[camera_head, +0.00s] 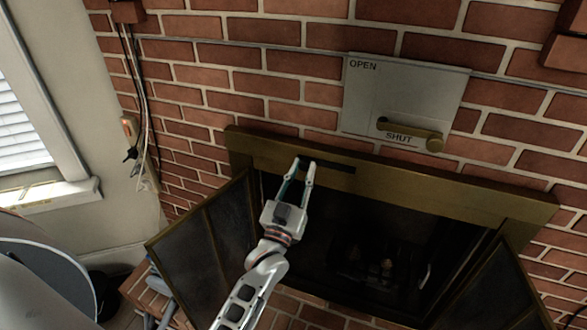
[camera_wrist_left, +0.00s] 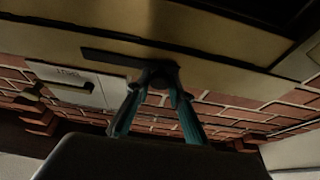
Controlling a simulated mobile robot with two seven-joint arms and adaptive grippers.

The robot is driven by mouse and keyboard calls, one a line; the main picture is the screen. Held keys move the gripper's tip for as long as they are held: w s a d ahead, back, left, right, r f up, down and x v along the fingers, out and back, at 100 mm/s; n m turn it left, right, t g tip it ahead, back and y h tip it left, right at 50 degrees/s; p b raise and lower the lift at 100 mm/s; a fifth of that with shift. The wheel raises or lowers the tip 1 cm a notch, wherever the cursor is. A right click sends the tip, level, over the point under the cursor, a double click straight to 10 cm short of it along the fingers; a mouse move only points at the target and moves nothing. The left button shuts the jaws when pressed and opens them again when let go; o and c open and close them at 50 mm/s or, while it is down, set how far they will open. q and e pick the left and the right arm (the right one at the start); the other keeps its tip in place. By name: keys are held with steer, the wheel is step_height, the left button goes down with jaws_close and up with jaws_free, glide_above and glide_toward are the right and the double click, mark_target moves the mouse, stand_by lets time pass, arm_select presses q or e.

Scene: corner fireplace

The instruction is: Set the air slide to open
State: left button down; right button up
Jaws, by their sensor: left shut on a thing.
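The air slide seems to be the dark slot (camera_head: 335,168) in the brass top bar of the fireplace frame. The slot also shows in the left wrist view (camera_wrist_left: 105,57). My left gripper (camera_head: 304,166) is at the slot's left end in the head view, its fingers pointing at the bar. In the left wrist view, its fingers (camera_wrist_left: 157,74) close in at the slot's end. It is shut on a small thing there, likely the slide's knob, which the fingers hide. I can read no marks beside the slot. My right gripper is not in view.
A grey plate (camera_head: 385,85) marked OPEN and SHUT is on the bricks above, its brass handle (camera_head: 405,129) lying by SHUT. The glass doors (camera_head: 205,240) stand open around the dark firebox (camera_head: 370,235). Cables and a window are at the left.

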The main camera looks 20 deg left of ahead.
arm_select(q)
steer(key=shift+d, duration=0.25)
steer(key=c, duration=1.8)
jaws_free()
steer(key=shift+d, duration=0.1)
steer(key=shift+s+f, duration=0.1)
steer(key=shift+s, duration=0.05)
steer(key=v, duration=1.1)
steer(key=shift+s, duration=0.3)
steer(key=s+d+f+m+g+h, duration=0.1)
steer(key=s+f+g, duration=0.3)
steer(key=f, duration=0.4)
steer(key=s+d+f+m+g+h, duration=0.1)
steer(key=s+f+m+g+h, duration=0.1)
steer(key=s+f+g, duration=0.2)
steer(key=s+d+f+m+g+h, duration=0.1)
steer(key=s+f+m+g, duration=0.1)
steer(key=s+f, duration=0.6)
steer(key=shift+s+d+f+g, duration=0.15)
steer(key=shift+f+g, duration=0.3)
steer(key=shift+f, duration=0.6)
steer(key=shift+s+d+f+g, duration=0.1)
steer(key=shift+f+g, duration=0.35)
steer(key=shift+f, duration=0.6)
